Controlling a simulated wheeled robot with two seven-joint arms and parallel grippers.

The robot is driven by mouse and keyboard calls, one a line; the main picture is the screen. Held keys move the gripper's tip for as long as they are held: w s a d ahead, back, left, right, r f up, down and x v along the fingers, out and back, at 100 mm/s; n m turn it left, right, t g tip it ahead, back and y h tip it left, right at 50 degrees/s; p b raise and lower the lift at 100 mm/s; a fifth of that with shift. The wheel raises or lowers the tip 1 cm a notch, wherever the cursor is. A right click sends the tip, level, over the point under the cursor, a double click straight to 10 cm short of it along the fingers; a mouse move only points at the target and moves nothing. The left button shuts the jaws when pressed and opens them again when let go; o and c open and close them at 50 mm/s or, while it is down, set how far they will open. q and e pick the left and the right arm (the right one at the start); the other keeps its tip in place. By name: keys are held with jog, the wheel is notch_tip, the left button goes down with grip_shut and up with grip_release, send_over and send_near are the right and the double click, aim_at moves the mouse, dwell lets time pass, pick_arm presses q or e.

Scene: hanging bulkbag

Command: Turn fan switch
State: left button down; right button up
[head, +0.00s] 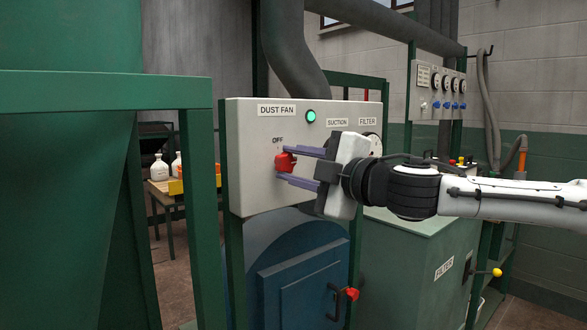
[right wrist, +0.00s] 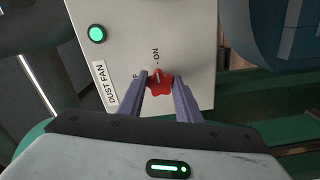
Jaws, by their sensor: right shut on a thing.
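The fan switch is a red knob (head: 284,162) on the front of the light grey DUST FAN panel (head: 250,185). My right gripper (head: 281,164) reaches in from the right, with its two purple fingers above and below the knob. In the right wrist view the fingers of the gripper (right wrist: 160,82) are closed on both sides of the red knob (right wrist: 159,82). The ON label shows just beyond the knob, and the OFF label is partly hidden by a finger. I cannot tell the knob's exact setting. A green lamp (head: 311,117) on the panel is lit. My left gripper is not in view.
A filter gauge (head: 372,143) sits at the panel's right edge, close to my gripper. A green post frame (head: 197,170) stands left of the panel. A blue housing with a red-handled latch (head: 351,294) is below. A green filter cabinet (head: 405,270) stands below my arm.

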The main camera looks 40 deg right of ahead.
jog(key=shift+m, duration=0.3)
jog(key=o, duration=1)
jog(key=shift+o, duration=0.2)
jog(key=shift+s, duration=0.1)
